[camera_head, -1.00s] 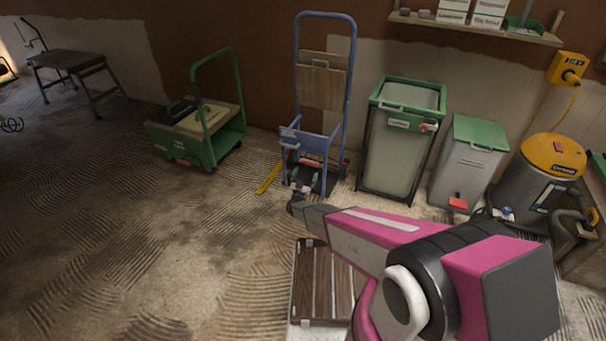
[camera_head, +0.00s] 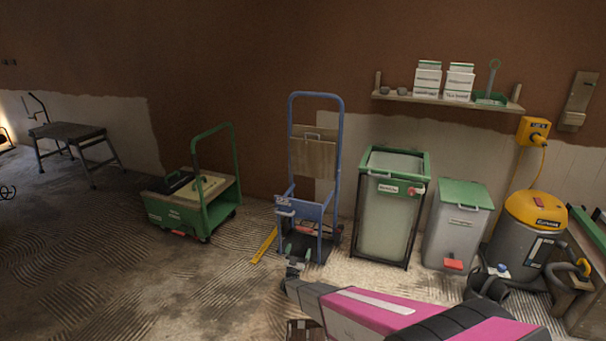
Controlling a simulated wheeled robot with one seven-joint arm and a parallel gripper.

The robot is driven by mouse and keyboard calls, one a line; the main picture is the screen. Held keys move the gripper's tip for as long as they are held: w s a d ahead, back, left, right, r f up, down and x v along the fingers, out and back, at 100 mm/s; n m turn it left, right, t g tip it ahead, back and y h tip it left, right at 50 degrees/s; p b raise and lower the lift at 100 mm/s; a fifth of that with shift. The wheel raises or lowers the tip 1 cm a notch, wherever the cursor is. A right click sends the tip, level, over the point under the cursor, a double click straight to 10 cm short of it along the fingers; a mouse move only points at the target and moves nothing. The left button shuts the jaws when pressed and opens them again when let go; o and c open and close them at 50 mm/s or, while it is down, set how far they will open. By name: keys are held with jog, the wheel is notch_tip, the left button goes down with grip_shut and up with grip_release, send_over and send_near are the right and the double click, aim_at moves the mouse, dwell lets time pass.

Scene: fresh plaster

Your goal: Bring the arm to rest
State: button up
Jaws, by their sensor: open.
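My arm, pink and dark grey, reaches in from the bottom right of the head view. My gripper (camera_head: 298,253) is at its far end, in front of the foot of the blue hand truck (camera_head: 341,150). Its two small fingers look apart, with nothing seen between them. I cannot tell how far it is from the hand truck. The lower part of the arm is cut off by the picture's bottom edge.
A green cart (camera_head: 190,212) stands left of the hand truck, with a yellow level (camera_head: 264,246) on the floor between. A framed bin (camera_head: 388,215), a grey bin (camera_head: 456,232) and a yellow-topped vacuum (camera_head: 535,212) stand right.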

jog(key=d+r+n+g+y, duration=0.2)
jog(key=d+r+g+y, duration=0.15)
jog(key=r+y, duration=0.2)
jog(key=d+r+n+g+y, duration=0.3)
jog(key=r+g+y, duration=0.15)
jog(key=r, duration=0.25)
jog(key=s+d+r+g, duration=0.4)
jog(key=s+d+g, duration=0.1)
jog(key=s, duration=0.6)
jog(key=s+d+r+m+g+h, duration=0.1)
jog(key=s+d+r+g, duration=0.4)
jog(key=s, duration=0.6)
jog(key=s+d+r+g+h, duration=0.1)
jog(key=s+d+r+g, duration=0.4)
jog(key=s, duration=0.6)
jog(key=shift+d+g, duration=0.45)
jog(key=shift+g, duration=0.05)
